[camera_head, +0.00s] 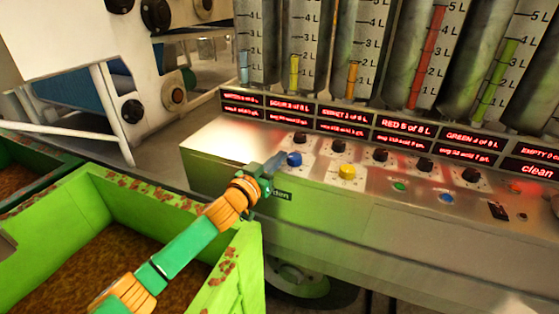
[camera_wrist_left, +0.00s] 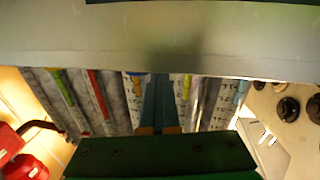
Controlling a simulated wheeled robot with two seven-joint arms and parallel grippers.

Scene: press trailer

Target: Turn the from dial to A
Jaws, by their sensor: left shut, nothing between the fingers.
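A blue knob (camera_head: 294,159) and a yellow knob (camera_head: 347,171) sit on light plates near the front of the metal console (camera_head: 235,143). I cannot read their labels, so I cannot tell which is the from dial or where it points. My left gripper (camera_head: 276,162) is shut and empty. Its tips are just left of the blue knob; whether they touch it is unclear. My right gripper is in neither view.
Several black knobs (camera_head: 380,154) line the console below red displays (camera_head: 403,126) and tall measuring tubes (camera_head: 435,55). A green button (camera_head: 399,186), a blue button (camera_head: 446,197) and a black switch (camera_head: 497,211) are farther right. A green-walled bin (camera_head: 85,190) stands below my left arm.

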